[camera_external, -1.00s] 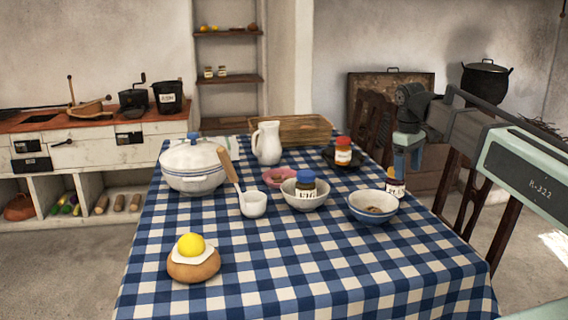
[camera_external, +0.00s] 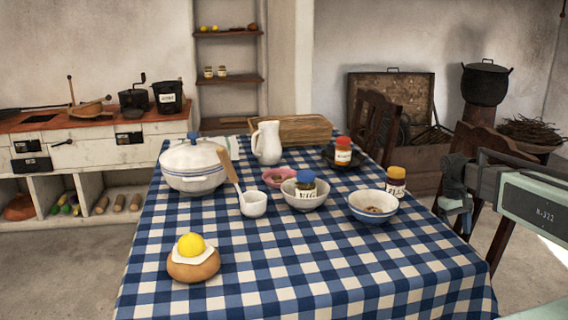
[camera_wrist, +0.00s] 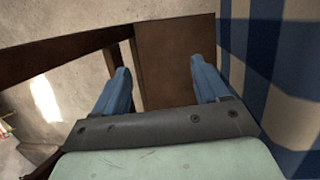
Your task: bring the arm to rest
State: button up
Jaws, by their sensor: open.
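My gripper (camera_external: 456,214) is at the right edge of the table, in front of a dark wooden chair in the external view. In the wrist view my gripper (camera_wrist: 158,88) shows two blue fingers spread apart with nothing between them. Below the fingers are the chair's brown wood (camera_wrist: 172,50) and the floor. The blue checked tablecloth (camera_wrist: 292,100) lies just right of the fingers. In the external view the tablecloth (camera_external: 300,262) covers the table.
Nearest my gripper on the table are a jar with a yellow-brown lid (camera_external: 396,182) and a blue-rimmed bowl (camera_external: 372,213). A jar with a blue lid (camera_external: 306,184) sits in a white bowl (camera_external: 302,203). A bun (camera_external: 193,266) is at the front left. The front right of the table is clear.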

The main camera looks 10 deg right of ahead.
jog(key=s+a+f+m+g+y, duration=0.3)
jog(key=s+f, duration=2.2)
jog(key=s, duration=0.2)
jog(key=s+a+f+n+g+h, duration=0.1)
jog(key=s+a+n, duration=0.2)
jog(key=s, duration=0.6)
jog(key=a, duration=0.2)
jog(key=shift+a+f+g, duration=0.3)
jog(key=shift+a+f, duration=0.05)
jog(key=shift+a, duration=0.05)
